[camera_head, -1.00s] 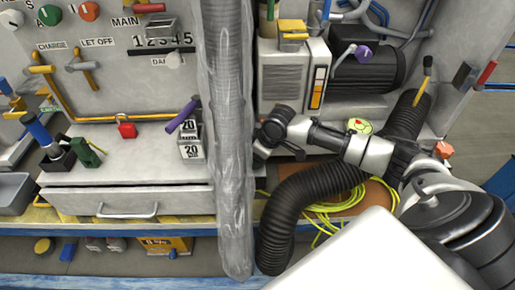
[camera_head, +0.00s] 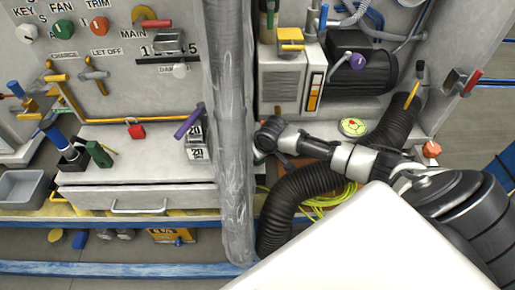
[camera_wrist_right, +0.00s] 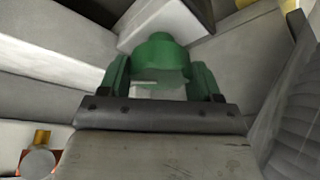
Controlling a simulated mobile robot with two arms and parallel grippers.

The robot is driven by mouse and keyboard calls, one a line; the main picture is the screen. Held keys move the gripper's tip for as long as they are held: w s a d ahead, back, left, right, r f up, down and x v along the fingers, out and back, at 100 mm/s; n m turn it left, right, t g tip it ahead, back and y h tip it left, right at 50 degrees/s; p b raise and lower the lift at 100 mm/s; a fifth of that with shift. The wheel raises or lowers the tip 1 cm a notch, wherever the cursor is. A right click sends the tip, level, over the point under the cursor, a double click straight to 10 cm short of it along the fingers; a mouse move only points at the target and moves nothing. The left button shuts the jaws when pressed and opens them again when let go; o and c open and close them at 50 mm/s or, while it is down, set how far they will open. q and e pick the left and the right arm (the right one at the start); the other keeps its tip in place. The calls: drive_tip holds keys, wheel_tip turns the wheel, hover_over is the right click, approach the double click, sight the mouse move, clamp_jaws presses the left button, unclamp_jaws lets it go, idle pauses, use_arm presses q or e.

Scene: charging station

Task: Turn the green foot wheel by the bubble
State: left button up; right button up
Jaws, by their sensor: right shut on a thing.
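In the right wrist view, the green foot wheel (camera_wrist_right: 161,55) is a round green knob. My right gripper (camera_wrist_right: 160,75) is shut on it, with a finger at each side. The bubble (camera_head: 353,127) is a round yellow-green disc with a red mark, just beyond my right arm in the head view. My right arm reaches in from the right below the bubble; its gripper and the green wheel are hidden in the head view. My left gripper is not in view.
A black corrugated hose (camera_head: 288,204) curves beside my right arm. A wrapped grey column (camera_head: 229,130) stands left of it. An orange knob (camera_head: 431,149) is at the right, and yellow cable (camera_head: 325,203) lies below my arm. A panel with knobs and a drawer (camera_head: 138,199) is left.

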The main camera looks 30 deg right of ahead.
drive_tip(key=m+p, duration=0.2)
drive_tip(key=p, duration=0.1)
drive_tip(key=m+h+p, duration=0.1)
drive_tip(key=shift+a+r+p, duration=0.15)
drive_tip(key=shift+r+p, duration=0.1)
drive_tip(key=shift+p, duration=0.1)
drive_tip(key=shift+f+m+h+p, duration=0.2)
drive_tip(key=shift+m+h+p, duration=0.5)
drive_tip(key=shift+m+p, duration=0.8)
drive_tip(key=o, duration=0.6)
drive_tip(key=shift+r, duration=0.1)
